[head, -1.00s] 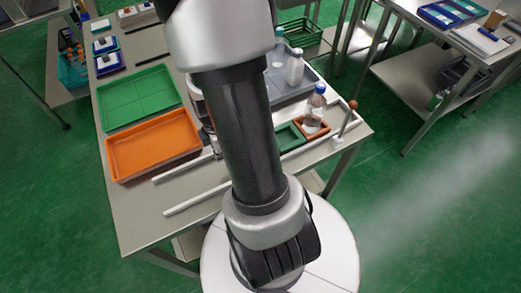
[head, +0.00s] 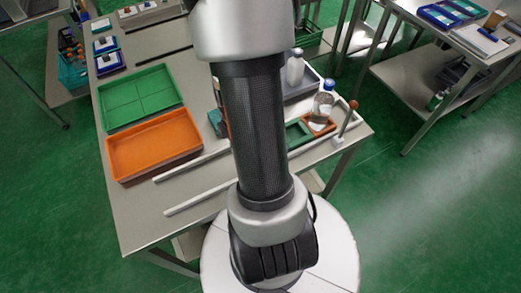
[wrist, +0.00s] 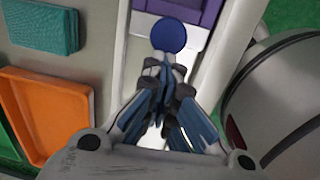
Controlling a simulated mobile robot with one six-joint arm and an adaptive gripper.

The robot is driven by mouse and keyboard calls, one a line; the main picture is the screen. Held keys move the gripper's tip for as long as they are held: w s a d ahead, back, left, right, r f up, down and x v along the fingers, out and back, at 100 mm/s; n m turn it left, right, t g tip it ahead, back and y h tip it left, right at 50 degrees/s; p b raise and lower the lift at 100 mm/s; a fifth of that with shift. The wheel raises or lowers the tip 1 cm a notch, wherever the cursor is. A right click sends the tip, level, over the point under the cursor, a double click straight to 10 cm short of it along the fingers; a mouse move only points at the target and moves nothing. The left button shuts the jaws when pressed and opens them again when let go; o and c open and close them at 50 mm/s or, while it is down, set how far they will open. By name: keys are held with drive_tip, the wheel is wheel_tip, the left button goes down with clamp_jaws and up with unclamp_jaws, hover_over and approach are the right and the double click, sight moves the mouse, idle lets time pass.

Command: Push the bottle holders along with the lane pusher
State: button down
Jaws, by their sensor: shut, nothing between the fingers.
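An orange-brown bottle holder (head: 307,119) carries a clear bottle with a blue cap (head: 325,98), upright in the lane between two pale rails. A green bottle holder (head: 293,142) sits just behind it and shows no bottle in its visible part. In the wrist view, a round blue knob (wrist: 168,35), possibly the lane pusher's, lies just beyond the fingertips, in front of a purple piece (wrist: 200,10). My gripper (wrist: 163,75) is shut and empty, close to the knob; I cannot tell whether they touch. My arm hides the gripper and knob in the head view.
An orange tray (head: 155,145) and a green tray (head: 140,97) lie left of the lane. A teal block (wrist: 45,32) is left of my gripper. A rod with an orange-brown ball (head: 353,104) stands at the lane's right end. A white bottle (head: 295,66) stands behind.

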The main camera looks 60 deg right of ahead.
drive_tip(key=shift+s+d+f, duration=0.5)
drive_tip(key=shift+s+d, duration=0.2)
drive_tip(key=shift+s, duration=0.1)
drive_tip(key=shift+s+d+f, duration=0.5)
drive_tip(key=shift+s+d, duration=0.15)
drive_tip(key=shift+s, duration=0.2)
drive_tip(key=shift+s+d+f, duration=0.5)
drive_tip(key=shift+s+d, duration=0.2)
drive_tip(key=shift+s, duration=0.1)
drive_tip(key=shift+g+y, duration=0.3)
drive_tip(key=shift+w+d+r+p, duration=0.1)
drive_tip(key=shift+w+r+p, duration=0.2)
drive_tip(key=shift+r+p, duration=0.35)
drive_tip(key=shift+w+d+r+p, duration=0.15)
drive_tip(key=shift+w+r+p, duration=0.15)
drive_tip(key=shift+r+p, duration=0.35)
drive_tip(key=shift+w+d+r+p, duration=0.1)
drive_tip(key=shift+w+r+p, duration=0.2)
drive_tip(key=shift+r+p, duration=0.35)
drive_tip(key=r+p, duration=0.2)
drive_tip(key=r, duration=0.1)
drive_tip(key=r+p, duration=0.1)
drive_tip(key=shift+w+a+r+p, duration=0.2)
drive_tip(key=shift+a+p, duration=0.1)
drive_tip(key=shift+a, duration=0.1)
drive_tip(key=shift+f, duration=0.1)
